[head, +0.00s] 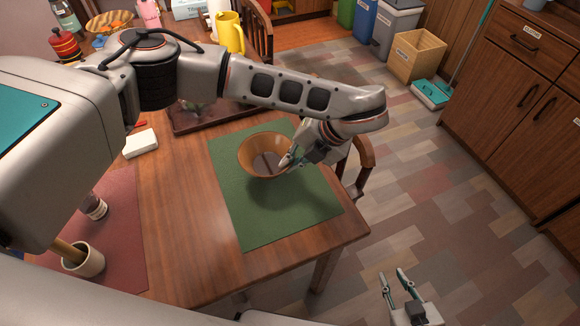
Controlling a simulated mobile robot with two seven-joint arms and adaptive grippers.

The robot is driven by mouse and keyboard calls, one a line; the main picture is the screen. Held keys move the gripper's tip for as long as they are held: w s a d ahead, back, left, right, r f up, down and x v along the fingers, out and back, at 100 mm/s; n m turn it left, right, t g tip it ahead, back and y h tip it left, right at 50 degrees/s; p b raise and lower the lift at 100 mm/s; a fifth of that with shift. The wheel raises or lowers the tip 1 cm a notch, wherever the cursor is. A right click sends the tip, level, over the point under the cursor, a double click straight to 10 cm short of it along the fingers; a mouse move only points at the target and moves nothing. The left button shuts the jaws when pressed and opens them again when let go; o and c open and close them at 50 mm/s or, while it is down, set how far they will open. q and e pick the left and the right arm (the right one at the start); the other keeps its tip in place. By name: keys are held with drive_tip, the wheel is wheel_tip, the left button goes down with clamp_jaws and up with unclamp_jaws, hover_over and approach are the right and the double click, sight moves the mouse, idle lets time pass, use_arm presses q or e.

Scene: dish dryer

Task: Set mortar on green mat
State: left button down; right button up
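A brown, wide-mouthed bowl (257,151) is over the green mat (285,225), near the mat's far half. A dark shadow lies below it, and I cannot tell whether its base touches the mat. My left gripper (288,160) is at the bowl's right rim, apparently shut on it; the arm reaches across from the left. A cream cup (90,263) with a wooden stick (68,251) in it stands on the red mat at lower left, partly behind my arm. I cannot tell for certain which vessel is the mortar. My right gripper (394,280) is open and empty, beyond the table's right edge.
The red mat (125,225) also holds a small jar (94,207). A white block (140,143) and a dark tray (190,124) lie farther back. A yellow pitcher (231,34) stands behind my arm. A chair (362,160) is close to the table's right edge. The green mat's near part is clear.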

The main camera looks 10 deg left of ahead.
use_arm(q)
drive_tip(key=shift+f, duration=1.05)
drive_tip(key=shift+f, duration=0.1)
drive_tip(key=c, duration=2.3)
unclamp_jaws()
drive_tip(key=shift+f, duration=0.1)
drive_tip(key=p+v, duration=0.1)
drive_tip(key=v, duration=1.1)
drive_tip(key=shift+d, duration=0.15)
